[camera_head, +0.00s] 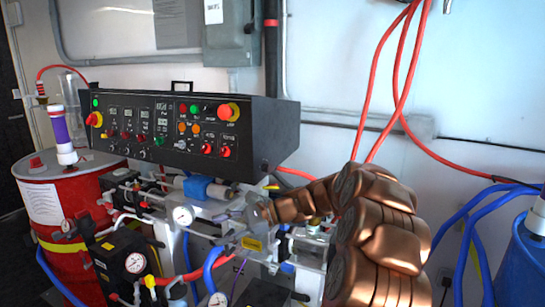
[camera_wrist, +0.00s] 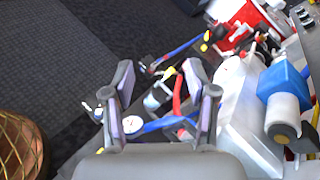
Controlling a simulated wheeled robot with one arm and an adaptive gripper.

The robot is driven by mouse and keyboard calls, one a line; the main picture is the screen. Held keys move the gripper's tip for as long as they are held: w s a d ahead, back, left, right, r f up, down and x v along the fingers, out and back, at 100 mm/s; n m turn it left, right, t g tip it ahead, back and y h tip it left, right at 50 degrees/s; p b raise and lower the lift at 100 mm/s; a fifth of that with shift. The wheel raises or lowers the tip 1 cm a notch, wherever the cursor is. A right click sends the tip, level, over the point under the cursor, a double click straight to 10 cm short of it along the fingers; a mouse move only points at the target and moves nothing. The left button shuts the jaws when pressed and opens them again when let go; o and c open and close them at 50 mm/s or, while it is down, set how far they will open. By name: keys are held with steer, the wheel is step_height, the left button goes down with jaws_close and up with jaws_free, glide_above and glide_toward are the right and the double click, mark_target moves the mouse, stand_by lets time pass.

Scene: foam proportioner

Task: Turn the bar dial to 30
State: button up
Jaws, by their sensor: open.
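Several round white gauges show on the machine in the head view: one at the middle (camera_head: 183,215), one on a black block (camera_head: 135,263), and one at the bottom edge (camera_head: 218,299). I cannot tell which one is the bar dial, and their numbers are too small to read. My gripper (camera_wrist: 158,85) is open with nothing between its fingers. In the wrist view a white gauge face (camera_wrist: 131,124) shows beyond the fingers, close to the left one. In the head view my gripper is over the pipework, right of the middle gauge.
A black control panel (camera_head: 185,130) with coloured knobs stands above the pipework. A red drum (camera_head: 62,205) is at the left and a blue drum (camera_head: 522,262) at the right. Red and blue hoses run around the machine. Dark floor (camera_wrist: 50,70) is clear at the left of the wrist view.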

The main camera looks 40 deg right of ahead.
steer(key=w+d+r+m+t+h+p, duration=0.1)
steer(key=w+d+r+m+t+p, duration=0.15)
steer(key=d, duration=0.45)
steer(key=w+d+r+m+t+p, duration=0.1)
steer(key=d+r+m+t+p, duration=0.2)
steer(key=d, duration=0.5)
steer(key=m+t+h+p, duration=0.2)
steer(key=m+t+h, duration=0.1)
steer(key=m, duration=0.1)
glide_toward(269, 168)
steer(key=w, duration=0.1)
steer(key=shift+n, duration=0.25)
steer(key=shift+p+x, duration=0.85)
steer(key=shift+x, duration=3.15)
steer(key=shift+a, duration=0.1)
jaws_close()
steer(key=shift+f, duration=0.1)
